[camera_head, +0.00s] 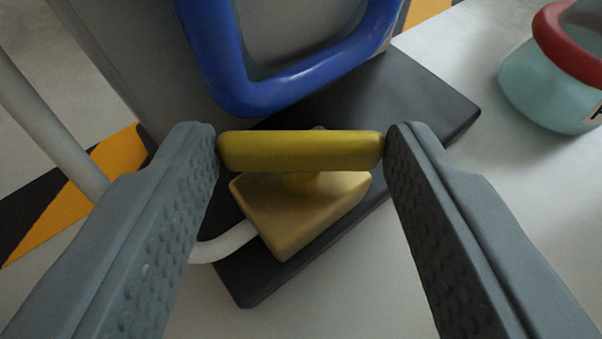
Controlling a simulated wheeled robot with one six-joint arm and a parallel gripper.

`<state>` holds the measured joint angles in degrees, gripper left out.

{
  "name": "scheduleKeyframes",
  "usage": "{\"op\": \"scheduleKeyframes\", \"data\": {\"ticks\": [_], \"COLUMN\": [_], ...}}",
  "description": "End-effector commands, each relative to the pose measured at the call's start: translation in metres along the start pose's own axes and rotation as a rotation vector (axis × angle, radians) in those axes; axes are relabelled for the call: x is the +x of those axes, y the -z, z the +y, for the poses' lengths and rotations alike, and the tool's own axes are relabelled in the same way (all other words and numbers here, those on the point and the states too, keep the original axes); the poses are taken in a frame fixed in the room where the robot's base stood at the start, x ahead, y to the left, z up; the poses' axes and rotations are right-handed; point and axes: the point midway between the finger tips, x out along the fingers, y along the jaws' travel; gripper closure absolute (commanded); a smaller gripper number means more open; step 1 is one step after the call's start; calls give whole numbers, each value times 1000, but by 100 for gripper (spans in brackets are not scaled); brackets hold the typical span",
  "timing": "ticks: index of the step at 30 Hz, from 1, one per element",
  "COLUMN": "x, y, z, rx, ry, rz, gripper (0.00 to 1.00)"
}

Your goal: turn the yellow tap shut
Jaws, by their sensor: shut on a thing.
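The yellow tap has a bar-shaped handle (300,151) that lies straight across the middle of the view. Below it is a paler yellow tap body (305,215) on a dark base plate (425,100). My gripper (302,150) has one grey finger at each end of the handle, and it is shut on the handle lengthwise. The short stem under the handle is partly hidden by it.
A blue frame-like handle (238,85) on a grey box (130,50) stands just behind the tap. A pale pipe (45,125) runs at the left. A teal jar with a red rim (540,90) stands at the right.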

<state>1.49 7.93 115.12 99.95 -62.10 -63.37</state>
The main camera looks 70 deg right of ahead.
Motion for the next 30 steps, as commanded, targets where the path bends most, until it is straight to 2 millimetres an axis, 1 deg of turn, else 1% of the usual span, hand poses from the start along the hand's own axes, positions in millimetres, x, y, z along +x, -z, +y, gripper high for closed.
{"op": "scheduleKeyframes", "data": {"ticks": [1,2,4,5,13,17,20,24,30], "x": [0,0,0,0,0,-3,-8,-18,-30], "y": [1,1,0,0,1,8,21,44,74], "z": [0,0,0,0,0,0,0,0,0], "rx": [1,1,1,1,0,2,2,4,3], "ry": [1,1,1,1,1,1,2,2,2], "rz": [1,1,1,1,1,1,2,2,1], "gripper": [74,45,31,29,29,29,29,29,29]}}
